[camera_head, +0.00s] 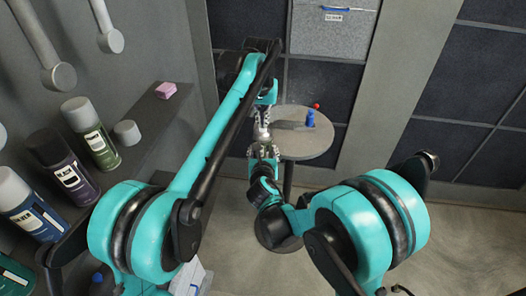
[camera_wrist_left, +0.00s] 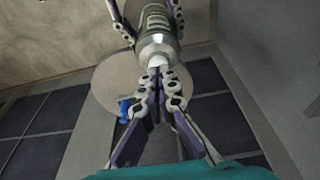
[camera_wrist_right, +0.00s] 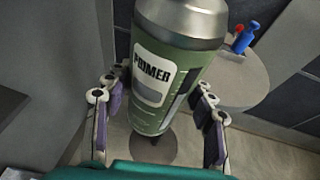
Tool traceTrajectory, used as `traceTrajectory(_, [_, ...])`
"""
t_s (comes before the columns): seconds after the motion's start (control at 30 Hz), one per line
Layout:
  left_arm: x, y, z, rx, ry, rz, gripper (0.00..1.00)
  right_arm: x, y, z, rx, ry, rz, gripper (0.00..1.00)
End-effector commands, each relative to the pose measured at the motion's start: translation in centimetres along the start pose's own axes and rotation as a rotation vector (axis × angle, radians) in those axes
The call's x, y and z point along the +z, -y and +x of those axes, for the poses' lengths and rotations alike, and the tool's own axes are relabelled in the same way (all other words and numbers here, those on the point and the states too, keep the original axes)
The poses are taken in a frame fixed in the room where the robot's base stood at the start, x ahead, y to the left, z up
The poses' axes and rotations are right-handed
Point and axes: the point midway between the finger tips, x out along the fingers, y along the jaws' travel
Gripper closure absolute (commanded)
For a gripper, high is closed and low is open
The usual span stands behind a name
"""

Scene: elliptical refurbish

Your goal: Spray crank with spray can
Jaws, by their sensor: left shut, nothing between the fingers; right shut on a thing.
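A green primer spray can (camera_wrist_right: 172,75) stands roughly upright between the fingers of my right gripper (camera_wrist_right: 158,100), which is shut on it. In the left wrist view, the can's silver top (camera_wrist_left: 157,45) and pale nozzle (camera_wrist_left: 156,62) show, with no cap. My left gripper (camera_wrist_left: 160,80) is shut and empty, its fingertips right at the nozzle; contact is unclear. In the head view, my left gripper (camera_head: 263,125) is just above my right gripper (camera_head: 263,153), and the can is mostly hidden. Grey crank-like parts (camera_head: 57,77) hang on the left wall, but I cannot tell which is the crank.
The left shelf holds several spray cans (camera_head: 93,135), a loose grey cap (camera_head: 127,132) and a pink block (camera_head: 165,90).

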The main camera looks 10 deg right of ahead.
Motion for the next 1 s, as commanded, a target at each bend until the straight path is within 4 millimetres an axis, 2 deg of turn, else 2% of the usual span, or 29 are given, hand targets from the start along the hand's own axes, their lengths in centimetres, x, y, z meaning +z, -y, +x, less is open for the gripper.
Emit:
traceTrajectory(0.27, [0.0,0.0,-0.1,0.000,0.002,0.000,1.00,0.1,0.0,0.0,0.001,0.002,-0.001,0.80])
traceTrajectory(0.7, [-1.1,0.0,-4.0,0.000,0.001,0.000,1.00,0.1,0.0,0.0,0.001,0.002,-0.001,0.80])
traceTrajectory(1.0, [-1.2,0.0,-4.8,0.000,0.001,0.000,1.00,0.1,0.0,0.0,0.001,0.001,-0.001,0.80])
